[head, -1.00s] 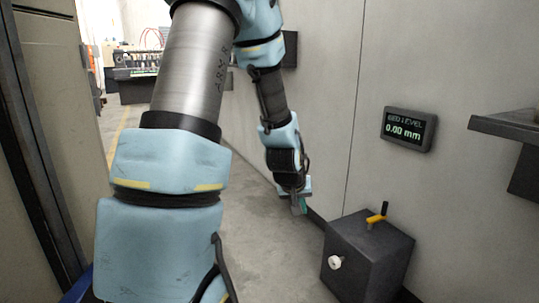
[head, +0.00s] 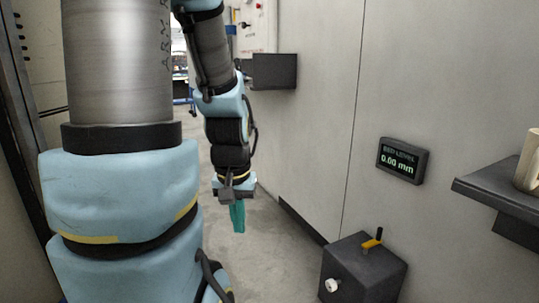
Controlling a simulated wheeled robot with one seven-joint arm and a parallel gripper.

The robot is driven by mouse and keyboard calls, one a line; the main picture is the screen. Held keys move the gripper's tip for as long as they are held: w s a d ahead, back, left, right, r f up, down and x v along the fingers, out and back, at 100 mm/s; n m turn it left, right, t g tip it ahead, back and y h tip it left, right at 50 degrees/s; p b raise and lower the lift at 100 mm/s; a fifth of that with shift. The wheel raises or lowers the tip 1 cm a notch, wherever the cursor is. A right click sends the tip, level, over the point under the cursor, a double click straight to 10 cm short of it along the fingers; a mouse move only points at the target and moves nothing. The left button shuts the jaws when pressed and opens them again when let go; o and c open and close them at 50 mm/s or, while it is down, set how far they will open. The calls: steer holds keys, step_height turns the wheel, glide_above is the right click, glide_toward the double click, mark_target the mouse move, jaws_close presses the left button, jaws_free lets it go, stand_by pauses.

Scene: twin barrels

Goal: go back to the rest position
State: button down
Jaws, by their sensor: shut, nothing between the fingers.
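My gripper (head: 237,217) hangs from my blue and grey arm left of centre in the head view. Its teal fingers point down over the floor and are shut with nothing between them. It is apart from the wall and from the dark box to its right. My upper arm covers much of the left side of the view.
A dark box (head: 362,272) with a white knob and a yellow-and-black handle stands by the wall at lower right. A display (head: 402,160) reads "BED LEVEL 0.00 mm". Dark ledges jut out at right (head: 480,190) and farther back (head: 275,72). Floor below the gripper is clear.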

step_height(320, 180, up, 27)
steer(key=p, duration=2.4)
steer(key=shift+p, duration=0.3)
steer(key=c, duration=1.6)
jaws_free()
